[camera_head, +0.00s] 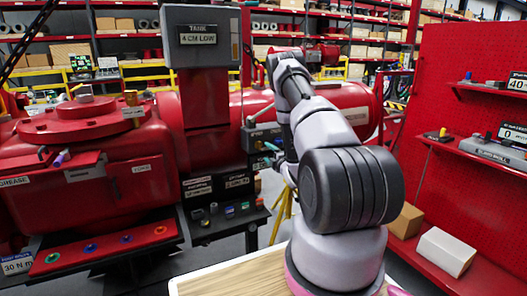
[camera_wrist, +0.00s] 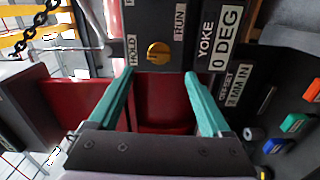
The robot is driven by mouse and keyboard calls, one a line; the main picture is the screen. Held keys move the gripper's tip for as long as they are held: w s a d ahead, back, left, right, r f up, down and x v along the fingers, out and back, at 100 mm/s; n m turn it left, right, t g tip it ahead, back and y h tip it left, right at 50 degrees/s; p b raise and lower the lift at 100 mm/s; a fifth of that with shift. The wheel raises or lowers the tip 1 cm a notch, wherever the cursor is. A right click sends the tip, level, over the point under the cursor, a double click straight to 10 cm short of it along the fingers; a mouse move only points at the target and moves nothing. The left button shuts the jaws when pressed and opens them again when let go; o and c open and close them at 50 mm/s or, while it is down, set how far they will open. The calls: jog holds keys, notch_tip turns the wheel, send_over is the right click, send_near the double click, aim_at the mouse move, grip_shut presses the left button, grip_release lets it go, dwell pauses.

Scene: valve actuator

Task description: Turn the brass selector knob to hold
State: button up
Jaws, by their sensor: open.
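The round brass selector knob (camera_wrist: 158,53) sits on a dark panel in the wrist view, between a HOLD label (camera_wrist: 132,49) and a RUN label (camera_wrist: 180,22). A mark on the knob is too small to read for certain. My gripper (camera_wrist: 159,73) is open, with its two teal fingers spread either side of the line to the knob. The fingertips appear just short of the knob, and nothing is between them.
YOKE 0 DEG (camera_wrist: 215,45) and OFFSET (camera_wrist: 235,88) plates lie right of the knob in the wrist view. A dark shelf (camera_head: 230,225) with small coloured parts is below. A chain (camera_wrist: 42,18) hangs at upper left. A wooden tabletop (camera_head: 235,278) is in front.

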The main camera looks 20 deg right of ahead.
jog(key=shift+s, duration=1.25)
jog(key=shift+r, duration=0.1)
jog(key=w+r+m+g+h, duration=0.3)
jog(key=r+m, duration=0.5)
jog(key=r, duration=1)
jog(key=s+a+r+m+g, duration=0.1)
jog(key=s+a+r+m, duration=0.15)
jog(key=r, duration=0.35)
jog(key=s+a+r+m+g, duration=0.1)
jog(key=s+a+r+m, duration=0.15)
jog(key=r, duration=0.25)
jog(key=s+a+r+m+g+y, duration=0.1)
jog(key=s+a+r+m, duration=0.25)
jog(key=s, duration=0.45)
jog(key=s+a+r+m+g+y, duration=0.1)
jog(key=s+a+r+m+g, duration=0.1)
jog(key=s+a+r, duration=0.5)
jog(key=s+a+f+m+g+y, duration=0.1)
jog(key=s+a, duration=0.2)
jog(key=s, duration=0.7)
jog(key=s+a+f+m+g+y, duration=0.1)
jog(key=s+a+m, duration=0.1)
jog(key=s, duration=0.9)
jog(key=shift+s+a+g, duration=0.15)
jog(key=shift+a+g, duration=0.25)
jog(key=shift+a, duration=0.35)
